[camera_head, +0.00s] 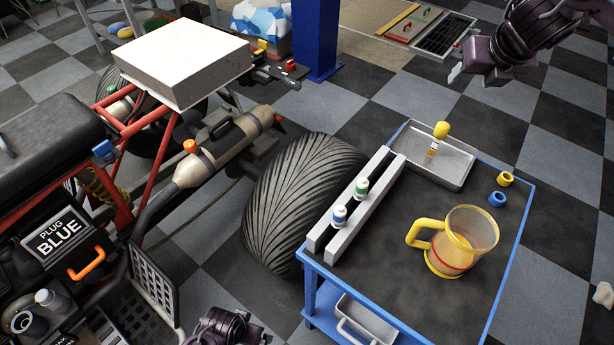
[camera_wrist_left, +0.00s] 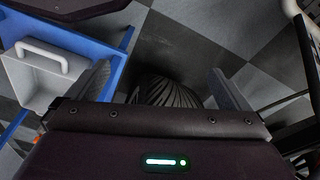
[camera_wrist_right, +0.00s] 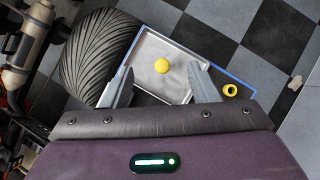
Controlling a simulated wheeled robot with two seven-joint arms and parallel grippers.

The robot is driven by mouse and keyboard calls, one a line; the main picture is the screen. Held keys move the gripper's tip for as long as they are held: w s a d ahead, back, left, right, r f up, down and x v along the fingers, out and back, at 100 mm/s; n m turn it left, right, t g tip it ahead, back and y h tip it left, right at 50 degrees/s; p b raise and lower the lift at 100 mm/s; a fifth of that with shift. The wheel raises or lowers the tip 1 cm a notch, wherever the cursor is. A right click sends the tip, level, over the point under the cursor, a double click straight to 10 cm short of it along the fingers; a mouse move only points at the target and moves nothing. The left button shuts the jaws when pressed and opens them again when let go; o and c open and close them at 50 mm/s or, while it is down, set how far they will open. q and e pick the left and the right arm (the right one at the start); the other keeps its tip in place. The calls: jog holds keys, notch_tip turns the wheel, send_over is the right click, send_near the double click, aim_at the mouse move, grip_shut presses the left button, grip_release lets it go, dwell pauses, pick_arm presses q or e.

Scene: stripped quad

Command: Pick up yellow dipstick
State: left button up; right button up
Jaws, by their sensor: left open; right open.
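The yellow dipstick (camera_head: 441,130) is in the grey metal tray (camera_head: 462,172) at the far end of the cart. Its round yellow knob is uppermost, with a short pale and orange part below. In the right wrist view the dipstick (camera_wrist_right: 163,67) shows as a yellow ball between my open fingers in the picture. My right gripper (camera_head: 472,76) is open and empty, above and beyond the tray, apart from the dipstick. My left gripper (camera_wrist_left: 160,88) is open and empty. In the head view only part of the left arm's end shows at the bottom edge.
The blue-edged cart (camera_head: 415,262) carries a grey rack (camera_head: 372,215) with two small bottles, a yellow jug (camera_head: 452,250), a yellow ring (camera_head: 505,179) and a blue ring (camera_head: 497,199). The quad's large tyre (camera_head: 295,195) stands close to the cart's left side.

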jog(key=b, duration=0.5)
send_over(439, 131)
jog(key=s+d, duration=0.1)
jog(key=s, duration=0.1)
notch_tip(439, 131, down, 8)
notch_tip(439, 131, down, 4)
jog(key=b, duration=0.4)
jog(key=shift+d, duration=0.1)
jog(key=b+x, duration=0.1)
jog(key=x, duration=0.6)
jog(key=shift+w+f, duration=0.1)
jog(key=shift+w, duration=0.05)
pick_arm(q)
jog(key=w+d+r+m+t, duration=0.1)
jog(key=w+d+r, duration=0.1)
jog(key=d+r, duration=0.1)
jog(key=shift+w+d+r+h, duration=0.25)
jog(key=shift+r+h, duration=0.15)
jog(key=shift+r, duration=0.45)
pick_arm(e)
jog(key=c, duration=1.1)
jog(key=shift+c, duration=0.2)
